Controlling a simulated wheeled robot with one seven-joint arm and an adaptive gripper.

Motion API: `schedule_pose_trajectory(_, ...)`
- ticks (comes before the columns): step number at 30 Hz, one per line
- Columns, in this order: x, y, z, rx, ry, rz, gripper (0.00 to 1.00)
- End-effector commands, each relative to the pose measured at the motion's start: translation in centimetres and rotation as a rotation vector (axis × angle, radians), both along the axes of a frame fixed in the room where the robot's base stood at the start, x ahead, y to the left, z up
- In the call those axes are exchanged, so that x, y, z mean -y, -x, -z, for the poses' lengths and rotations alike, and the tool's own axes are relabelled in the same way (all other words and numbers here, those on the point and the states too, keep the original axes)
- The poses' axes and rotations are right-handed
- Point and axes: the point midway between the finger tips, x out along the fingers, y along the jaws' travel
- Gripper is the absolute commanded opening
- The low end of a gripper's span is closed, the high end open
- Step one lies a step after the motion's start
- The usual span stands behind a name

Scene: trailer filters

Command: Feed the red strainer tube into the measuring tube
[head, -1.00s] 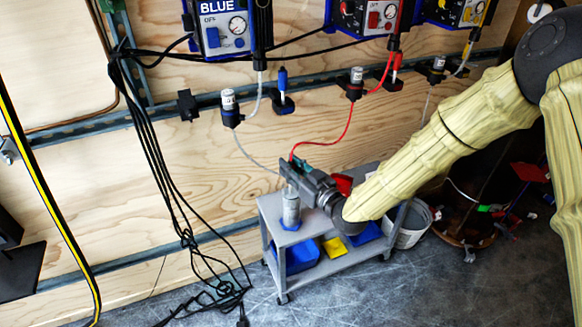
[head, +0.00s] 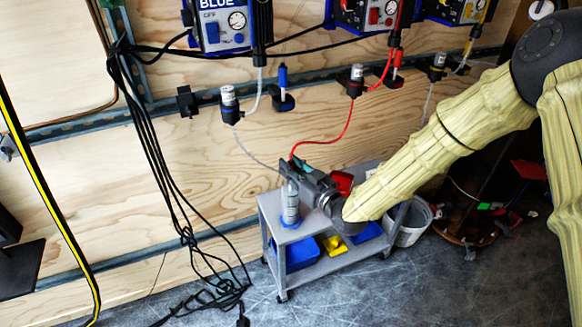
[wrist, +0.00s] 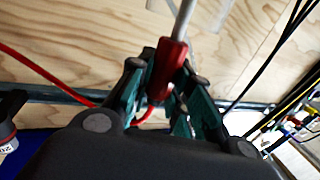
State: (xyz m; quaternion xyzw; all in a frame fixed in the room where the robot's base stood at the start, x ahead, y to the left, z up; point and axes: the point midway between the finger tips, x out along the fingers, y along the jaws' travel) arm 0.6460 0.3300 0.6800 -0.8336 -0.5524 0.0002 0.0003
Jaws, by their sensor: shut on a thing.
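The red strainer tube has a red grip (wrist: 171,62) and a pale, straight shaft (wrist: 184,18) that runs out of the top of the wrist view. My gripper (wrist: 168,88) is shut on the red grip between its teal fingers. In the head view my gripper (head: 288,168) is above the clear measuring tube (head: 290,207), which stands upright on the grey cart. The strainer's far end is hidden there, so I cannot tell whether it is inside the measuring tube. A red hose (head: 347,125) runs from the gripper up to the wall.
The grey cart (head: 274,210) holds blue bins (head: 303,250) and a yellow bin (head: 334,245) on its lower shelf. A white bucket (head: 412,225) stands to its right. Black cables (head: 165,165) hang on the wall at left. Pump boxes (head: 222,25) line the wall above.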

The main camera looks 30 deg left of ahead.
Motion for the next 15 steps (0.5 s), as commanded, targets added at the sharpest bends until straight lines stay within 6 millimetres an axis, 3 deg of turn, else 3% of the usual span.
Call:
schedule_pose_trajectory(11, -0.01, 0.00, 0.43, 0.000, -0.001, 0.000, 0.00)
schedule_pose_trajectory(12, -0.01, -0.01, 0.41, 0.000, -0.001, 0.000, 0.24)
schedule_pose_trajectory(15, -0.01, -0.01, 0.40, 0.000, 0.000, 0.000, 0.42)
